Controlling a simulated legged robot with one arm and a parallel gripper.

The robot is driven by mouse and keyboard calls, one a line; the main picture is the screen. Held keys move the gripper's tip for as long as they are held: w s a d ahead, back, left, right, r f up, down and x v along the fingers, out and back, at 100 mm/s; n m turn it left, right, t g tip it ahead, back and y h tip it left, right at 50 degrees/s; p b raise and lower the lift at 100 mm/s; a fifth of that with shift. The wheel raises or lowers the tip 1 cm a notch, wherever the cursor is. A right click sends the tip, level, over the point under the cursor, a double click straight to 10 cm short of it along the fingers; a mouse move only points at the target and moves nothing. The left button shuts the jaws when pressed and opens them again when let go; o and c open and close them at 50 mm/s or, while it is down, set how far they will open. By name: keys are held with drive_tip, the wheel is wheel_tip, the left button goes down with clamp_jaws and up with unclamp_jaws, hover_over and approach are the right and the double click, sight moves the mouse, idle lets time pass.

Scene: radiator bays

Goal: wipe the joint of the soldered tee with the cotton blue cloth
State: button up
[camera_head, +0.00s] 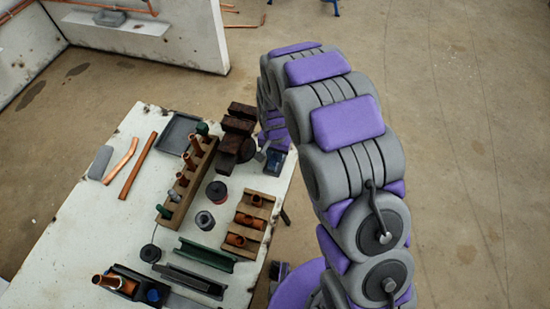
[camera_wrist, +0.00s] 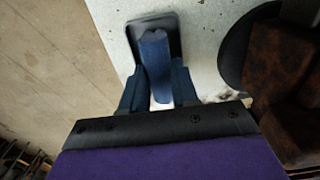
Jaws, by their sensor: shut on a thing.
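The blue cloth (camera_wrist: 153,50) looks like a thick roll in the wrist view, lying over a small dark tray (camera_wrist: 173,27). My gripper (camera_wrist: 158,76) is shut on the cloth, with one finger on each side of it. In the head view my gripper (camera_head: 262,156) is at the table's right edge, with the blue cloth (camera_head: 274,158) beside it, small and partly hidden. A copper tee (camera_head: 116,283) sits in a dark holder (camera_head: 133,274) at the table's near left. I cannot tell whether its joint is soldered.
A wooden rack (camera_head: 190,187) with upright copper fittings stands mid-table. Dark brown blocks (camera_head: 237,126) are stacked close to my gripper. A wooden tray (camera_head: 249,224) holds more copper fittings. Spools and green and dark channels (camera_head: 207,253) lie nearer.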

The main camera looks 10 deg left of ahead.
sight(276, 155)
drive_tip(key=shift+r, duration=0.1)
drive_tip(key=shift+r+p, duration=1.45)
drive_tip(key=shift+r, duration=2.2)
